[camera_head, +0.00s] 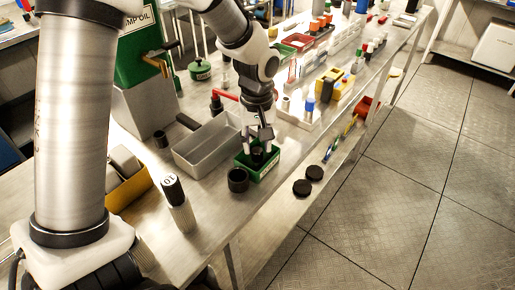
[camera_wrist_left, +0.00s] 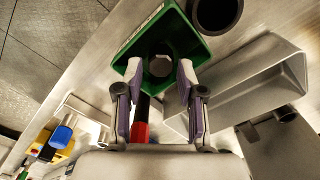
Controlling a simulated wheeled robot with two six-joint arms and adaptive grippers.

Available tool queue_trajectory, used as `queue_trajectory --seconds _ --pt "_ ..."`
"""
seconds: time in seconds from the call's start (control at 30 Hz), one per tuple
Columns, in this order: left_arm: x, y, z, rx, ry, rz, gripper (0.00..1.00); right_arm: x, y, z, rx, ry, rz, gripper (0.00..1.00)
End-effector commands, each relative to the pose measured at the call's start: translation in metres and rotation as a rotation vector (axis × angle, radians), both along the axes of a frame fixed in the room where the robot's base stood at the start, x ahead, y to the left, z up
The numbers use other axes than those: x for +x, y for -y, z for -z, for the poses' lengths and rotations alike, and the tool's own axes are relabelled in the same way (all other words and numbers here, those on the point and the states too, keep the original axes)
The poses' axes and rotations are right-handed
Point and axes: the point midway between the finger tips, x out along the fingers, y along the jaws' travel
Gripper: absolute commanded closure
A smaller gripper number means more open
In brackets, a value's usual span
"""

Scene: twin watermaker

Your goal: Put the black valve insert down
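The black valve insert (camera_head: 257,156) is a small dark round piece down in the green bin (camera_head: 268,171). In the left wrist view the green bin (camera_wrist_left: 202,50) holds a dark ring with a pale many-sided middle, which looks like the insert (camera_wrist_left: 160,66). My left gripper (camera_head: 260,147) points down over the bin, its fingertips at or just inside the rim. In the left wrist view my left gripper (camera_wrist_left: 159,70) has its fingers apart on either side of the insert, with narrow gaps showing. The underside of the insert is hidden. My right gripper is not in view.
A black cup (camera_head: 238,180) stands close in front of the bin. A grey metal tray (camera_head: 186,158) lies left of it. A ribbed cylinder marked 10 (camera_head: 178,203) and two black discs (camera_head: 308,180) are nearby. The bench edge is close on the right.

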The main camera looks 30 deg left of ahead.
Motion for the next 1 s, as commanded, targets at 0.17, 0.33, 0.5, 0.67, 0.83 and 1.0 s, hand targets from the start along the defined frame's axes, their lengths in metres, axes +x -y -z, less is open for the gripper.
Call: queue_trajectory --seconds 0.17,0.33,0.5,0.67,0.83,1.0 --pt "0.001 0.000 -0.050 0.001 0.007 0.000 0.61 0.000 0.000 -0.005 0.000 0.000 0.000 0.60" --pt "0.001 0.000 -0.084 0.001 0.004 0.000 0.61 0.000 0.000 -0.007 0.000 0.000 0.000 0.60" --pt "0.000 0.000 -0.095 0.001 0.001 0.001 0.61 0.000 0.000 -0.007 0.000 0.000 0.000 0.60" --pt "0.000 0.000 -0.095 0.001 -0.001 0.001 0.61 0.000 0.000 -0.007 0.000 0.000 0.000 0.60" --pt "0.000 0.000 -0.094 0.000 0.000 0.001 0.61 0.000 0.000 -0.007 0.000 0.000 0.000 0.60" --pt "0.000 0.000 -0.094 0.000 0.000 0.001 0.61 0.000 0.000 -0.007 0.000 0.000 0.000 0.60"
